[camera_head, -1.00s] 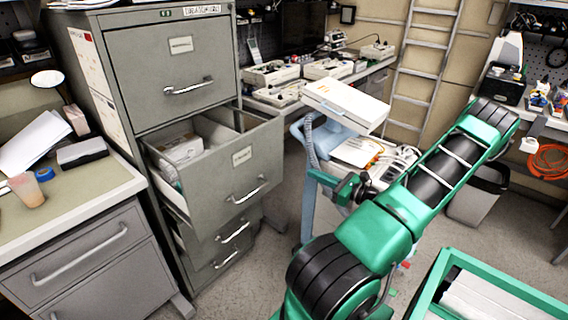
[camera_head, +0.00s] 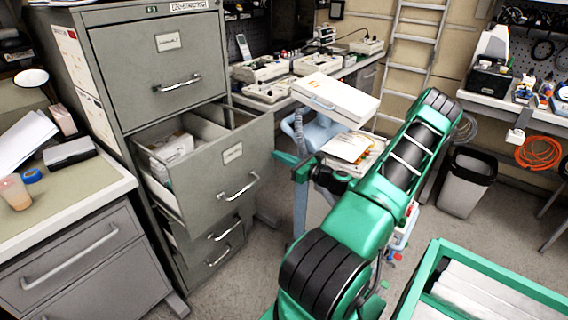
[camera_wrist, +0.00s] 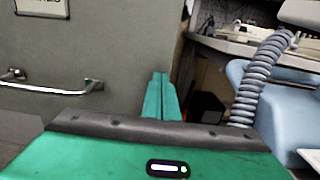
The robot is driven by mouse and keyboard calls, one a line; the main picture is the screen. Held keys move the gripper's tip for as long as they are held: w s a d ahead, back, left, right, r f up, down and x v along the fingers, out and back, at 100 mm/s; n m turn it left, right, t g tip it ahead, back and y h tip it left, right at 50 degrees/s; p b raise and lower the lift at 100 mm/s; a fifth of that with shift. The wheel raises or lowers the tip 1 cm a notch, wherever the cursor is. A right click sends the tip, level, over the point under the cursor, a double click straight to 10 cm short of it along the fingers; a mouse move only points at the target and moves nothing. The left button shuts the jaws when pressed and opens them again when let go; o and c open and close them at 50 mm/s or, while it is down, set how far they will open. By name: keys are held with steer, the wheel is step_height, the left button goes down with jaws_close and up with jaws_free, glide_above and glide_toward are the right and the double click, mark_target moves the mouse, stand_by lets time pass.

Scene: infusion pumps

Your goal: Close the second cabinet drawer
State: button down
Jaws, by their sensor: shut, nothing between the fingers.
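The grey metal filing cabinet (camera_head: 165,60) stands left of centre in the head view. Its top drawer is closed. Its second drawer (camera_head: 205,185) is pulled well out, with boxes inside, a label and a silver handle (camera_head: 240,188) on its front. My gripper (camera_head: 277,156) is beside the right end of that front, its fingers pointing left towards it. In the wrist view the green fingers (camera_wrist: 160,95) are together and empty, near the right edge of the drawer front (camera_wrist: 100,45). The handle (camera_wrist: 50,85) is to their left. I cannot tell whether they touch the front.
A desk (camera_head: 95,205) stands left of the cabinet. A blue stand with a white box (camera_head: 335,97) and a grey corrugated hose (camera_wrist: 262,75) are close to my gripper's right. A green-framed cart (camera_head: 430,275) is at lower right. A bin (camera_head: 467,183) stands further back.

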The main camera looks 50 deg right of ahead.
steer(key=shift+w, duration=0.35)
steer(key=shift+w+a, duration=0.1)
steer(key=shift+a, duration=0.4)
steer(key=w, duration=2.5)
steer(key=shift+r, duration=0.2)
